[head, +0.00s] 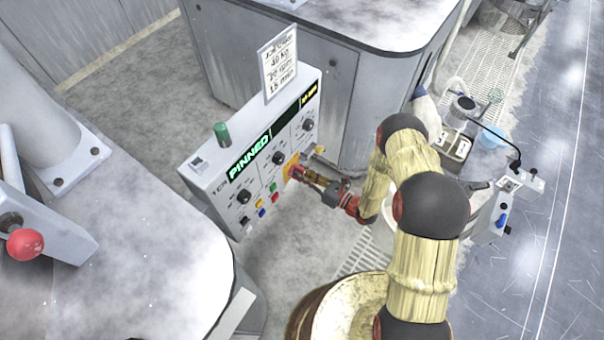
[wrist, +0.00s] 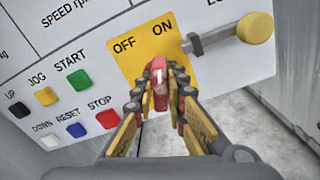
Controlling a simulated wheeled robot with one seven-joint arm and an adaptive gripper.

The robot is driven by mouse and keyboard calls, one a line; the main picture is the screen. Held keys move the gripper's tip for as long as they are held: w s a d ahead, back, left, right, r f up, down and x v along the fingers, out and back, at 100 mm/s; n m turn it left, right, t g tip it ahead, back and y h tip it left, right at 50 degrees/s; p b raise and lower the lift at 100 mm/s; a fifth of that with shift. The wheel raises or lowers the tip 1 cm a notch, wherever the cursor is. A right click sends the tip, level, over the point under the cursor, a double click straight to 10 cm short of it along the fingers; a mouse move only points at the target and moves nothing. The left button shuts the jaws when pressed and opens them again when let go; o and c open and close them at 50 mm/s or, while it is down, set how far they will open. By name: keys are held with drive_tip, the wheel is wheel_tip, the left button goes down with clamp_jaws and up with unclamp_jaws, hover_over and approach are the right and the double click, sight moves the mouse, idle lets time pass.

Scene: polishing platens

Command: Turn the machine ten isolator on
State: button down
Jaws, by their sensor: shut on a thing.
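The machine ten isolator is a red rotary handle (wrist: 159,70) on a yellow plate (wrist: 126,60) marked OFF and ON at the lower right of the control panel (head: 215,180). My gripper (wrist: 163,88) is shut on the red handle, a finger on each side. The handle's visible end points up towards the plate's lettering, nearer ON than OFF; its exact setting is hard to tell. In the head view my gripper (head: 313,178) reaches the panel from the right and covers most of the handle.
Beside the plate are the red STOP button (wrist: 107,119), green START button (wrist: 79,79) and a yellow-knobbed lever (wrist: 255,28). A grey platen (head: 130,250) stands at the left, a cabinet (head: 345,70) behind.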

drive_tip(key=m, duration=0.4)
drive_tip(key=shift+w+d+f+m+p, duration=0.1)
drive_tip(key=shift+m+p, duration=0.2)
idle(0.3)
drive_tip(key=c, duration=1.8)
unclamp_jaws()
drive_tip(key=v, duration=1.2)
